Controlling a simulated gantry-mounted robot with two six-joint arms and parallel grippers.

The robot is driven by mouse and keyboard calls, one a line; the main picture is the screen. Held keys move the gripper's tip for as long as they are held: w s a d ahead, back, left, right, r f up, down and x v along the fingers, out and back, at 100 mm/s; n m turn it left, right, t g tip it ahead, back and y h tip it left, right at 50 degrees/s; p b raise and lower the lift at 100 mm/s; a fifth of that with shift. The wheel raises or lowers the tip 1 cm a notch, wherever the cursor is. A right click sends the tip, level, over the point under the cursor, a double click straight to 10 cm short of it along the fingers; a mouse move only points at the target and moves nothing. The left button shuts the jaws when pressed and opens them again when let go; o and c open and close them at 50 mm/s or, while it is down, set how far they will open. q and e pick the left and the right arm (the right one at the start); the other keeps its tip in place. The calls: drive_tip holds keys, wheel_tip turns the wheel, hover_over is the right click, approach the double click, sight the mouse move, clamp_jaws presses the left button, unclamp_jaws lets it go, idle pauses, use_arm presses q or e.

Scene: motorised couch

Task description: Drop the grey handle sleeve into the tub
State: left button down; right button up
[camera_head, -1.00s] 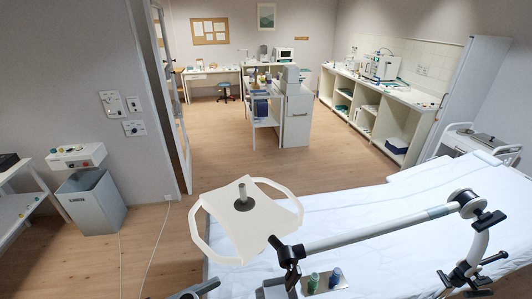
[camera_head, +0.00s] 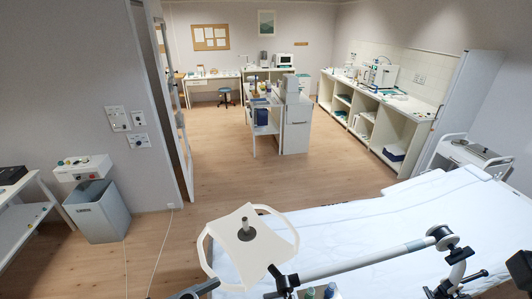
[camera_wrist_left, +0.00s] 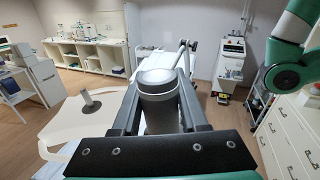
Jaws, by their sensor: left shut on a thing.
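In the left wrist view my left gripper (camera_wrist_left: 160,82) is shut on the grey handle sleeve (camera_wrist_left: 158,108), a short grey cylinder held upright between the fingers. A grey open-topped tub (camera_head: 97,215) stands on the floor at the left in the head view, against the wall, well apart from the couch. Its inside is mostly hidden. The white lamp head (camera_head: 222,248) has a bare grey post (camera_head: 247,225); the post also shows in the left wrist view (camera_wrist_left: 87,98).
A jointed lamp arm (camera_head: 370,261) crosses above the white couch (camera_head: 350,225). A white wall unit (camera_head: 82,170) sits just above the tub, and a side table (camera_head: 25,205) stands left of it. Open wooden floor (camera_head: 160,235) lies between tub and lamp.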

drive_tip(key=w+a+f+g+y, duration=0.1)
drive_tip(key=w+f+g+y, duration=0.2)
drive_tip(key=w, duration=0.2)
drive_tip(key=shift+a+f+y, duration=0.25)
drive_tip(key=shift+f+y, duration=0.05)
